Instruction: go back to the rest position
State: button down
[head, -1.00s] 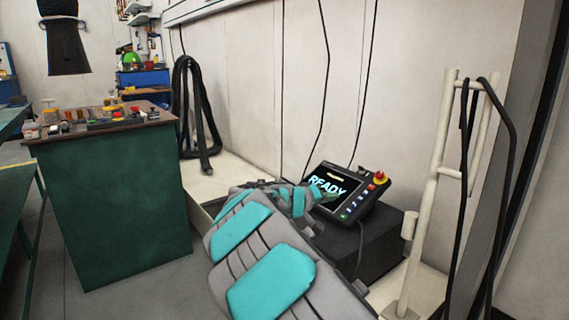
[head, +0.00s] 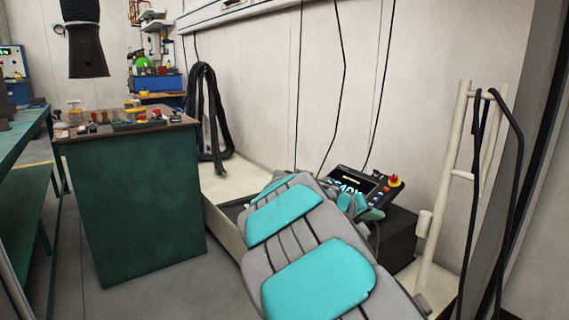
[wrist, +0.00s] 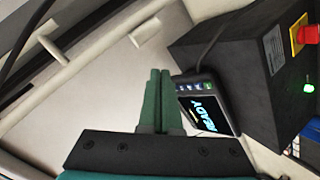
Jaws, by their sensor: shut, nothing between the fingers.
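My gripper (wrist: 160,74) is shut and empty in the wrist view, its two green fingers pressed together. It points past a black control panel (wrist: 208,114) whose lit screen reads READY. I cannot tell whether the fingers touch the panel. The fingertips cannot be made out there.
The panel is by a black box (head: 401,238). A cream post frame (head: 438,210) with black cables stands at the right. A green cabinet (head: 140,210) with small items on top stands at the left. Grey floor shows left of my arm. A black hood (head: 87,50) hangs at upper left.

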jog(key=s+d+f+m+g+y+p, duration=0.1)
jog(key=s+d+f+g+y, duration=0.15)
jog(key=s, duration=0.75)
jog(key=s+d+f+m+g+y, duration=0.1)
jog(key=s+d+g, duration=0.25)
jog(key=s, duration=0.65)
jog(key=s+a+f+n+g+y, duration=0.1)
jog(key=s+a, duration=0.3)
jog(key=s, duration=0.4)
jog(key=s+a+f+n+g+y+p, duration=0.1)
jog(key=s+a+f+y, duration=0.3)
jog(key=s, duration=0.4)
jog(key=s+a+f+n+y, duration=0.1)
jog(key=s+a+f+y, duration=0.1)
jog(key=s+a, duration=0.3)
jog(key=s, duration=0.4)
jog(key=shift+f+g+p, duration=0.3)
jog(key=shift+g+p, duration=0.05)
jog(key=shift+g, duration=0.05)
jog(key=shift+y, duration=0.25)
jog(key=shift+s+a+r, duration=0.3)
jog(key=shift+a, duration=0.1)
